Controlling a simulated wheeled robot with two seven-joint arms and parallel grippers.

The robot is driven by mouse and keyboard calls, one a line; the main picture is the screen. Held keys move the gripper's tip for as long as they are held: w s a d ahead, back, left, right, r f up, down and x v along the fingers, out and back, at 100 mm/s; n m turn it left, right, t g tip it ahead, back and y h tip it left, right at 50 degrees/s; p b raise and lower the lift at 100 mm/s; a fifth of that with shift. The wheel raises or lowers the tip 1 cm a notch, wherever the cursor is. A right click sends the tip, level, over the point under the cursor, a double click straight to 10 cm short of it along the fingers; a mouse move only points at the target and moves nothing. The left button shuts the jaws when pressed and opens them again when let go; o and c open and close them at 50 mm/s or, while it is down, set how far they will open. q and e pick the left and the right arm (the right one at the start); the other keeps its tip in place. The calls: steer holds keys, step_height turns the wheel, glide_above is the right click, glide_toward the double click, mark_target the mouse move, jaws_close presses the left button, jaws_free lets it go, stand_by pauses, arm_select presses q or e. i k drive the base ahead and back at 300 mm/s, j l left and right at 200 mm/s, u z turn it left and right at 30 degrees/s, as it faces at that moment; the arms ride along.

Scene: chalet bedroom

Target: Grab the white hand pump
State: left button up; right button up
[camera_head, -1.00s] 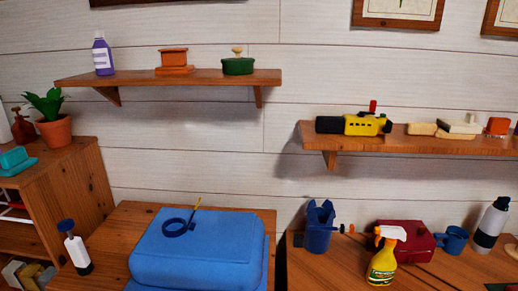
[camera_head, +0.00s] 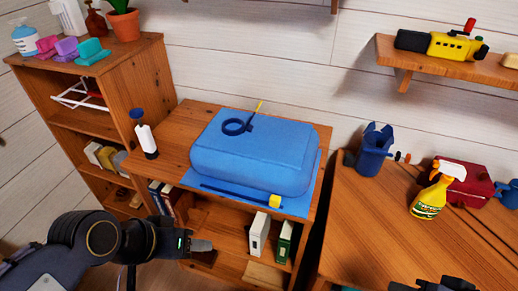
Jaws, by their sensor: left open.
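A white hand pump (camera_head: 147,139) with a dark blue top and black bottom stands on the left end of the wooden table (camera_head: 176,128), beside a blue case. My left gripper (camera_head: 205,246) is at the lower left, in front of the table and lower in the picture than the pump. It is open and apart from the pump, with nothing seen in it. Only a dark piece of my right gripper (camera_head: 440,285) shows at the bottom right edge, too little to tell its jaws.
The blue case (camera_head: 255,155) with a dark ring on it fills most of the table. A wooden shelf unit (camera_head: 150,70) stands at the left with bottles and coloured blocks on top. A second table (camera_head: 375,225) at the right holds a yellow spray bottle (camera_head: 430,198).

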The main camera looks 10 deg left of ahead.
mark_target(144, 134)
steer(key=u, duration=0.45)
steer(key=k+u, duration=0.15)
steer(key=u, duration=0.3)
steer(key=j+u, duration=0.1)
steer(key=u, duration=0.35)
steer(key=i+j+u, duration=0.15)
steer(key=u, duration=0.25)
steer(key=i+u, duration=0.2)
steer(key=u, duration=0.25)
steer(key=i+u, duration=0.25)
steer(key=u, duration=0.15)
steer(key=l+u, duration=0.1)
steer(key=l, duration=0.6)
steer(key=i, duration=0.05)
